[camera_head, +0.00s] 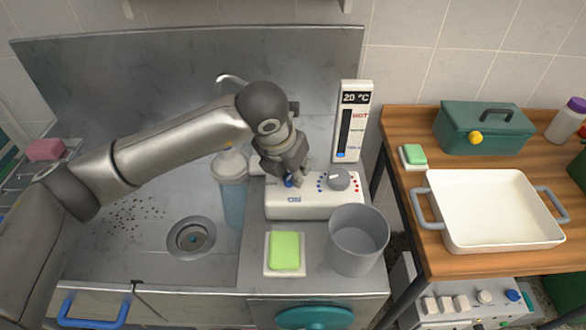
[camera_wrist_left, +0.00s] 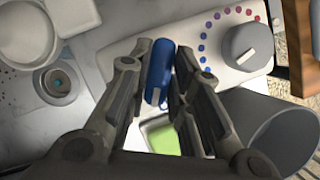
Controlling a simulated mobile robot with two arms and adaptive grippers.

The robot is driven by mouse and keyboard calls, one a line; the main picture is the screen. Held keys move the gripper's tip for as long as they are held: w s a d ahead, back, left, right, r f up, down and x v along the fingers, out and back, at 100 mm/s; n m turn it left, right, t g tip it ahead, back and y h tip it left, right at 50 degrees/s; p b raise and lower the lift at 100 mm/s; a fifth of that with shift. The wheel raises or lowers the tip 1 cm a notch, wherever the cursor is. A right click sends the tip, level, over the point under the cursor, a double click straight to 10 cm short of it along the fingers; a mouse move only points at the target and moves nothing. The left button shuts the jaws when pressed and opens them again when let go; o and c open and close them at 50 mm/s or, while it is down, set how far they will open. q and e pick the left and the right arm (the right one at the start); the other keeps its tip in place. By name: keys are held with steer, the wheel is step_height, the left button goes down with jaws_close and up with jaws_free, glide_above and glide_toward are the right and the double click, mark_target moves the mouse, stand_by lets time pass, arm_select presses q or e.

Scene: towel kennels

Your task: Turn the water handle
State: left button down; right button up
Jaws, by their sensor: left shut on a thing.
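The water handle is a small blue lever on the white control box (camera_head: 312,208). In the wrist view the blue handle (camera_wrist_left: 159,68) stands between the two dark fingers of my left gripper (camera_wrist_left: 163,85). In the head view my left gripper (camera_head: 293,178) points down at the box and is shut on the handle, which it mostly hides. A grey dial (camera_head: 339,178) ringed by blue to red dots sits just right of the gripper. The dial also shows in the wrist view (camera_wrist_left: 248,46). My right gripper is in neither view.
A grey bucket (camera_head: 358,242) and a green sponge (camera_head: 285,250) stand in front of the box. A temperature display (camera_head: 352,122) reading 20 °C rises behind it. The sink drain (camera_head: 190,238) lies left. A wooden table (camera_head: 395,125) with a white tray (camera_head: 447,208) is at right.

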arm_select(q)
steer(key=c, duration=1.3)
jaws_free()
steer(key=v, duration=1.2)
steer(key=shift+a, duration=0.1)
